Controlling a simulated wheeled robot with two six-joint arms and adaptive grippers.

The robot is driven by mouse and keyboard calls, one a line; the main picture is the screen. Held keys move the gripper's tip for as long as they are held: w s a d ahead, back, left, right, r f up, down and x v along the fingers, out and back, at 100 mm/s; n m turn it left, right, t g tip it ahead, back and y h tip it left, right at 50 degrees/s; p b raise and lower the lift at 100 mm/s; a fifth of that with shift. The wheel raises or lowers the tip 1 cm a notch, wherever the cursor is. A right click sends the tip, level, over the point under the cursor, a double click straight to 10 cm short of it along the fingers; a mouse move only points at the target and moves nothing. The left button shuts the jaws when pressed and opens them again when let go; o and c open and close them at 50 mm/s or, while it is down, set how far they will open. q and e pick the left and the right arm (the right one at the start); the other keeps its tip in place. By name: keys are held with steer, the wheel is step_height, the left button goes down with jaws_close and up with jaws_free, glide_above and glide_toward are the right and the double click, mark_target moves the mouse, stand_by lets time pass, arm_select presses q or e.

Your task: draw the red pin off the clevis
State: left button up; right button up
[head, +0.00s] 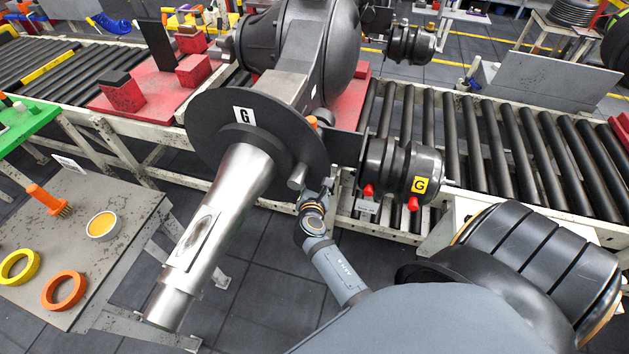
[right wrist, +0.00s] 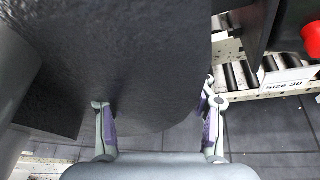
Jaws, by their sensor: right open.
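I cannot make out a red pin or a clevis for certain. A small orange-red piece (head: 312,122) shows just behind the edge of the large dark disc (head: 208,150) marked G. Two red plugs (head: 368,190) sit on the underside of the black brake chamber (head: 388,168) with the yellow G label. My right gripper (head: 318,188) is in front of the disc's lower right edge, left of the chamber. In the right wrist view my right gripper (right wrist: 160,104) is open, with the dark disc surface filling the view beyond its fingers. My left gripper is out of view.
A bright metal axle spindle (head: 215,215) juts toward me from the disc. Conveyor rollers (head: 490,140) run behind the chamber. A grey table (head: 120,215) at left holds an orange brush, a tin and two rings. Open floor (head: 265,260) lies below the disc.

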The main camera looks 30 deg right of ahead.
mark_target(316, 168)
steer(key=b+x, duration=0.4)
steer(key=x, duration=0.5)
steer(key=shift+d+f+b, duration=0.1)
steer(key=shift+f+b, duration=0.2)
steer(key=shift+b, duration=0.1)
steer(key=shift+w+d, duration=0.2)
steer(key=shift+w, duration=0.1)
steer(key=shift+c, duration=0.3)
jaws_close()
steer(key=shift+s+a, duration=0.8)
steer(key=shift+a, duration=0.1)
steer(key=shift+s+a+p, duration=0.35)
steer(key=shift+s+a, duration=0.45)
steer(key=shift+a, duration=0.2)
steer(key=shift+s+a+p, duration=0.3)
steer(key=shift+s+a, duration=0.55)
steer(key=shift+a, duration=0.1)
steer(key=shift+r, duration=0.15)
